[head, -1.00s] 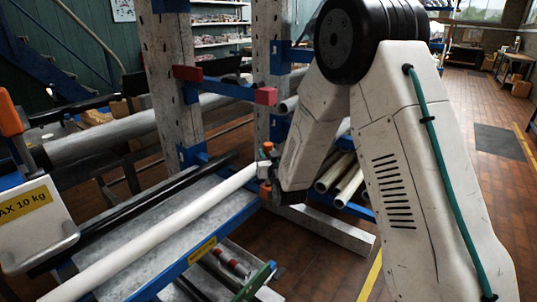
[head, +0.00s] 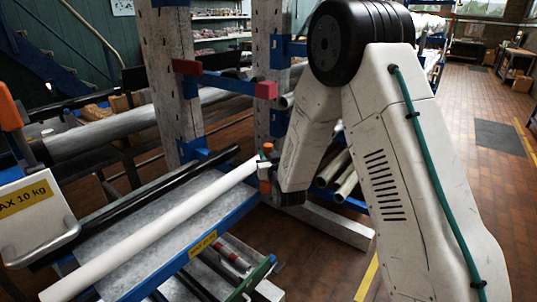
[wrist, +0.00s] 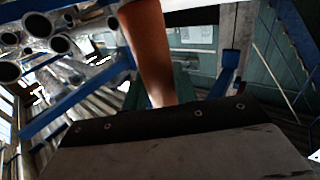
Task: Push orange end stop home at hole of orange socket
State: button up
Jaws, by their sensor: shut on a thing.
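An orange post, which looks like the end stop (wrist: 152,50), rises from my gripper's dark edge in the wrist view. In the head view, small orange parts (head: 265,172) show at the far end of a white pipe (head: 150,228), beside my gripper (head: 268,186). One orange piece (head: 268,147) sits just above the pipe end. I cannot tell which of these is the socket and which is the stop. My gripper is shut on the orange end stop; its fingertips are mostly hidden. The hole and any gap to it are not visible.
A blue-edged rack tray (head: 222,232) lies under the white pipe, with a black bar (head: 140,205) alongside. Perforated uprights (head: 168,70) and a blue arm with a red end block (head: 266,90) stand close behind my gripper. More pipes (head: 345,182) lie to its right.

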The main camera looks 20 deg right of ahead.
jog(key=shift+f, duration=1.35)
jog(key=o, duration=1.1)
jog(key=shift+s+a, duration=0.1)
jog(key=shift+s, duration=3.8)
jog(key=shift+f, duration=0.1)
